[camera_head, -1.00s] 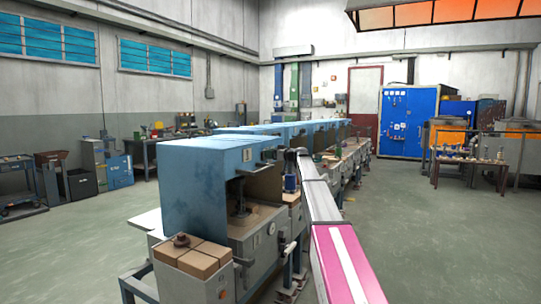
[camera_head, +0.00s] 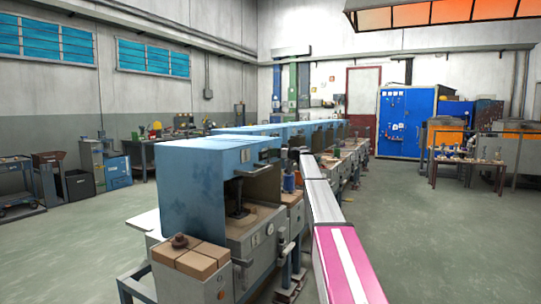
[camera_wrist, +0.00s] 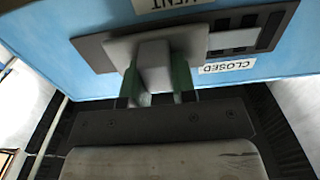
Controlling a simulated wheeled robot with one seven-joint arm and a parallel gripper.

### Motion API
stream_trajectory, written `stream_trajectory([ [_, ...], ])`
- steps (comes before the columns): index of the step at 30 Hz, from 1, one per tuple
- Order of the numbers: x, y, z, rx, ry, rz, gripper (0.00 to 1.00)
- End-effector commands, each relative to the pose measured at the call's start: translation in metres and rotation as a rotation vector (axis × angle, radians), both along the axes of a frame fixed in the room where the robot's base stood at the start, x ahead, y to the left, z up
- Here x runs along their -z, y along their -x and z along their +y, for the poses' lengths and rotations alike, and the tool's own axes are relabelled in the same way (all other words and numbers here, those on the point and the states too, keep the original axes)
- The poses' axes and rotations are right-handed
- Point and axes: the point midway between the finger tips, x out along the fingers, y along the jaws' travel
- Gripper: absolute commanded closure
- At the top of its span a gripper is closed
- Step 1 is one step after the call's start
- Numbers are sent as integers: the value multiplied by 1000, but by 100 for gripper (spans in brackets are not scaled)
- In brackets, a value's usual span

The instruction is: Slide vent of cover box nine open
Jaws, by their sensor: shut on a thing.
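In the wrist view, the blue face of a cover box (camera_wrist: 52,52) carries a dark vent frame (camera_wrist: 98,55). A light grey slide plate (camera_wrist: 190,37) with a block-shaped knob (camera_wrist: 153,55) sits over the frame's left and middle part. My gripper (camera_wrist: 156,84) has its two greenish fingers on either side of the knob and is shut on it. Dark slots (camera_wrist: 270,30) show right of the plate. An upside-down CLOSED label (camera_wrist: 228,66) is below the frame at right. In the head view, my gripper is too small and hidden to make out.
In the head view, a row of blue-covered machines (camera_head: 205,180) runs away on the left of my arm. A stand with brown blocks (camera_head: 190,258) is at front left. A table (camera_head: 468,163) and a blue cabinet (camera_head: 405,120) stand at back right. Open floor (camera_head: 440,235) lies right.

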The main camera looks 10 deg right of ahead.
Motion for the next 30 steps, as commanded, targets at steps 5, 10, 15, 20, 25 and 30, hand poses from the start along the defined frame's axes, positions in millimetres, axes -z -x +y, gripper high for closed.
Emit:
stream_trajectory([
  [5, -1, -5, -4, 2, -2, -1, 100],
  [10, -1, -6, -4, 5, -2, -1, 65],
  [15, -1, -5, -3, 3, -1, -1, 49],
  [20, 0, -4, -3, 2, -1, -1, 49],
  [25, 0, 0, -8, 2, -1, -1, 49],
  [30, 0, 12, -24, 2, -1, -1, 49],
])
